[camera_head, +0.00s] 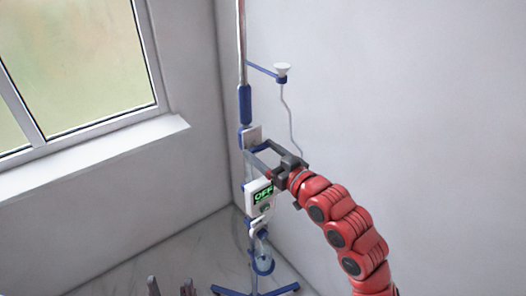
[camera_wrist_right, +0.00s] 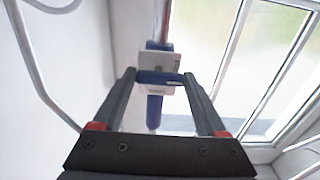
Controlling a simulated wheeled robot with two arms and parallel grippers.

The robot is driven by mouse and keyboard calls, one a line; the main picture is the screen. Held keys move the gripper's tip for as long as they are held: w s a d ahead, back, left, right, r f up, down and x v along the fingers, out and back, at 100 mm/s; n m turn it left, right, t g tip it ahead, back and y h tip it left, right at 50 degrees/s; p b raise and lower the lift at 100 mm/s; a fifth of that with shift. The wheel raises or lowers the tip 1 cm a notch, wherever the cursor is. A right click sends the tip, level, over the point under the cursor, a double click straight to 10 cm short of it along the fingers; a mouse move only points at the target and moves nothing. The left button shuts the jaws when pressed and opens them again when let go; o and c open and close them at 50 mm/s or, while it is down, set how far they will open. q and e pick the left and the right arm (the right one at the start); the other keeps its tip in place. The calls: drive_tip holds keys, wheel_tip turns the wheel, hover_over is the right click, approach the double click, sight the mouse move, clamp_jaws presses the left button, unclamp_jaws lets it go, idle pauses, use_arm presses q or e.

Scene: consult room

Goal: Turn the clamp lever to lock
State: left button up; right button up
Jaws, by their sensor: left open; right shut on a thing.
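The clamp on the pole shows as a white block (camera_head: 252,134) with blue parts in the head view. In the right wrist view, a small blue lever (camera_wrist_right: 158,78) lies crosswise in front of the white clamp plate (camera_wrist_right: 156,64). My right gripper (camera_head: 257,157) reaches the pole from the right. Its fingertips (camera_wrist_right: 160,76) are on either side of the blue lever, shut on it. In the head view the fingers partly hide the lever. My left gripper (camera_head: 170,284) is open and empty at the bottom edge, only its fingertips in view.
The pole (camera_head: 242,40) stands near the room corner on a blue base (camera_head: 255,292). A white cup (camera_head: 281,70) on a blue arm and a thin tube are above. A window (camera_head: 80,60) is left.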

drive_tip(key=shift+m, duration=0.3)
drive_tip(key=m, duration=0.3)
drive_tip(key=shift+m, duration=0.4)
drive_tip(key=m, duration=0.2)
drive_tip(key=m+p, duration=0.1)
drive_tip(key=m, duration=0.1)
drive_tip(key=shift+r+m, duration=0.2)
drive_tip(key=shift+m, duration=0.1)
drive_tip(key=m+p, duration=0.2)
drive_tip(key=m, duration=0.3)
drive_tip(key=shift+f+m+p, duration=0.15)
drive_tip(key=shift+m+p, duration=0.6)
drive_tip(key=shift+m, duration=1.25)
drive_tip(key=o, duration=1.3)
drive_tip(key=shift+d, duration=0.1)
